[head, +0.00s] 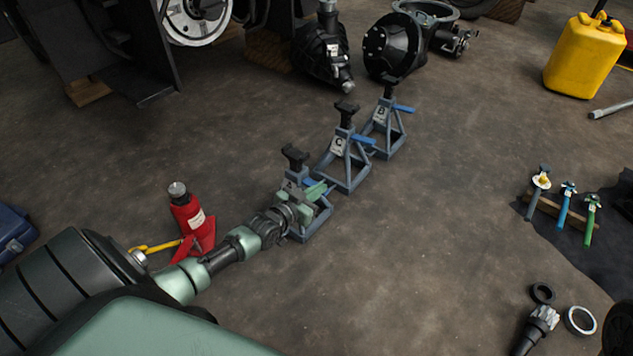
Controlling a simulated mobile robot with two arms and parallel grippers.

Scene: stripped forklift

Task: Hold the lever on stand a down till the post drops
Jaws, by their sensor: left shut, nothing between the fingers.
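Three grey-blue jack stands stand in a row on the floor. The nearest, stand A (318,228), has its label partly hidden by my left gripper. Its post (295,157) with a dark saddle stands up out of the top. Its blue lever (311,181) shows only in part behind the green fingers. My left gripper (317,191) is shut and empty, with its fingertips at the lever; I cannot tell whether they touch it. My right gripper is not in view.
Stand C (352,183) is just behind stand A and stand B (391,148) is behind that, each with a blue lever on its right. A red bottle jack (190,220) stands left of my arm. Floor to the right is clear up to a dark mat (563,239) with tools.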

